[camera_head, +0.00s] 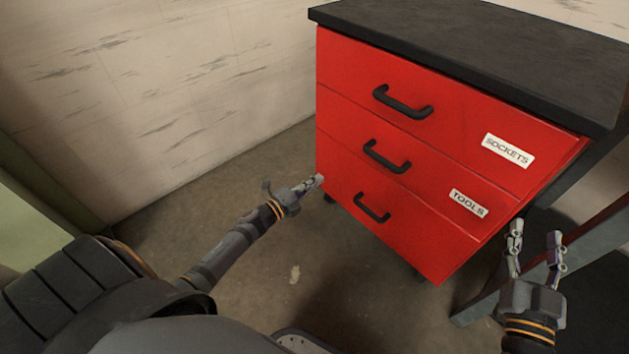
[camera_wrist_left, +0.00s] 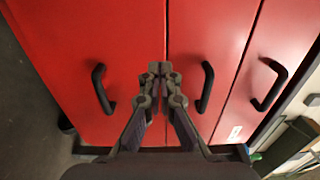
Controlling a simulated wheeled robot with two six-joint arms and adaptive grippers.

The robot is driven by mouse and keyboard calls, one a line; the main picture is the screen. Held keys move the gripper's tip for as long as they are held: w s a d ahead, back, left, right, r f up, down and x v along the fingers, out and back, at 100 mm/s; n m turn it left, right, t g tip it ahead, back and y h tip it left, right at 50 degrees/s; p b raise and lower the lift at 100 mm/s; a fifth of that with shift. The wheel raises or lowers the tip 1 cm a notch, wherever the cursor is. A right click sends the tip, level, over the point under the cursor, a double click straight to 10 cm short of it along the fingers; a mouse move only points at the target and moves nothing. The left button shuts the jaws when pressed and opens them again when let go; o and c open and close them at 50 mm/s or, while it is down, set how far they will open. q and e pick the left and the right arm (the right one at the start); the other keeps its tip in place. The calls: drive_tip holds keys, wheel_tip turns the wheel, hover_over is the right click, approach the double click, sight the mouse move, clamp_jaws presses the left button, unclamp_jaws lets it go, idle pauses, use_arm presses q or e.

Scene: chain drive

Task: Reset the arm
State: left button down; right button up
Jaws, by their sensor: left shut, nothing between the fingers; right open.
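My left gripper (camera_head: 316,182) is shut and empty. In the head view it appears beside the lower left edge of the red drawer cabinet (camera_head: 345,80). In the left wrist view the closed fingers (camera_wrist_left: 161,72) point at the red drawer fronts, between two black handles; I cannot tell whether they touch. My right gripper (camera_head: 535,238) is open and empty, at the lower right in front of the cabinet and a dark metal frame.
The cabinet has black handles on the top drawer (camera_head: 402,103), middle drawer (camera_head: 387,157) and bottom drawer (camera_head: 371,208). Labels read SOCKETS (camera_head: 508,151) and TOOLS (camera_head: 468,203). A dark worktop (camera_head: 480,40) lies on top. Concrete floor (camera_head: 290,275) is free at left.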

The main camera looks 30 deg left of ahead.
use_arm(q)
drive_tip(key=shift+s, duration=0.1)
